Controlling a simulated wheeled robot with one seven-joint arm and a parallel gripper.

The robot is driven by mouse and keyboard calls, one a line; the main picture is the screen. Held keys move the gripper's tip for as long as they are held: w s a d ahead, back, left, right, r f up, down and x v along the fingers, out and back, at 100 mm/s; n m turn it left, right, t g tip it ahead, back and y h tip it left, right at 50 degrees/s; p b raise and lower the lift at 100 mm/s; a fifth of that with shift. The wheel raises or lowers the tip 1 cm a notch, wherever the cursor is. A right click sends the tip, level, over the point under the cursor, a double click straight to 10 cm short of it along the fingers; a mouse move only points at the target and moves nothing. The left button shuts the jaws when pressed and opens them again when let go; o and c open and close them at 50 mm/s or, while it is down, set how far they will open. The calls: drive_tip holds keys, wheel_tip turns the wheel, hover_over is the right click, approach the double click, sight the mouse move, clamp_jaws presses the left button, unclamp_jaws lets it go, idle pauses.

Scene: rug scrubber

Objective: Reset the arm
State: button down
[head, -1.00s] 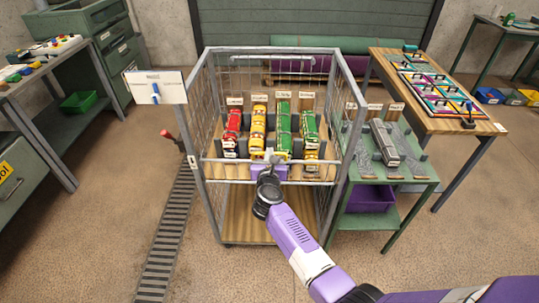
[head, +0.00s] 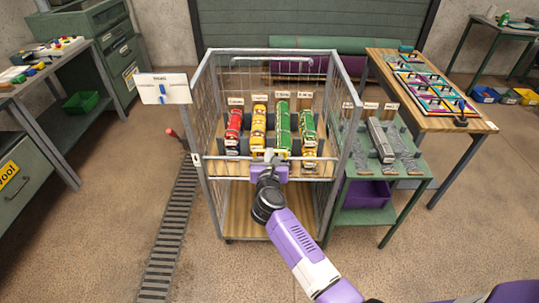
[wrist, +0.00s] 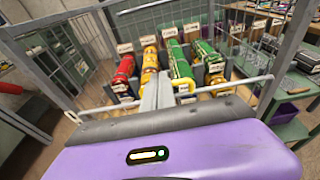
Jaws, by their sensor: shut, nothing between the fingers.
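My gripper (head: 268,157) is shut and empty at the front of the wire cage cart (head: 208,190), by its front rail. In the wrist view the closed fingers (wrist: 157,92) point toward the upper shelf of the cart. On that shelf lie a red roll (head: 233,132), a yellow roll (head: 258,128), a green roll (head: 282,130) and a yellow-green roll (head: 308,135), each below a small label. My fingers appear in front of the rolls; I cannot tell the exact gap to the rail.
A green side table (head: 420,172) with a grey block (head: 381,140) stands right of the cart. A wooden table (head: 470,125) is farther right. A white sign with a blue slider (head: 162,88) and a red-tipped lever (head: 172,133) are at left. Floor in front is open.

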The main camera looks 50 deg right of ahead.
drive_tip(key=shift+s+a+r, duration=0.3)
drive_tip(key=shift+a+r, duration=0.05)
drive_tip(key=shift+r, duration=0.35)
drive_tip(key=shift+s+a+r, duration=0.3)
drive_tip(key=shift+a+r, duration=0.1)
drive_tip(key=shift+r, duration=0.35)
drive_tip(key=shift+s+a+r, duration=0.3)
drive_tip(key=shift+a+r, duration=0.05)
drive_tip(key=shift+r, duration=0.35)
wheel_tip(320, 180, up, 8)
drive_tip(key=n+t+h, duration=0.2)
drive_tip(key=n, duration=0.4)
drive_tip(key=s+a+r+n+t+y, duration=0.25)
drive_tip(key=s+a+n+t, duration=0.35)
drive_tip(key=s+a+n, duration=0.65)
drive_tip(key=s+a+f+n+g+y+b, duration=0.1)
drive_tip(key=s+a+f+n+y, duration=0.1)
drive_tip(key=s+a+n+y, duration=0.2)
drive_tip(key=s+a+f+n+g+y+b, duration=0.1)
drive_tip(key=s+a+f+n+y, duration=0.2)
drive_tip(key=s+a+n, duration=0.4)
drive_tip(key=s+a+f+n+y+b, duration=0.2)
drive_tip(key=s+a+n, duration=0.4)
drive_tip(key=s+n, duration=0.6)
drive_tip(key=f+n+y, duration=0.1)
drive_tip(key=n+y, duration=0.1)
drive_tip(key=n, duration=0.3)
drive_tip(key=shift+s+a+g+y, duration=0.25)
drive_tip(key=shift+g+y, duration=0.1)
drive_tip(key=shift+g, duration=0.05)
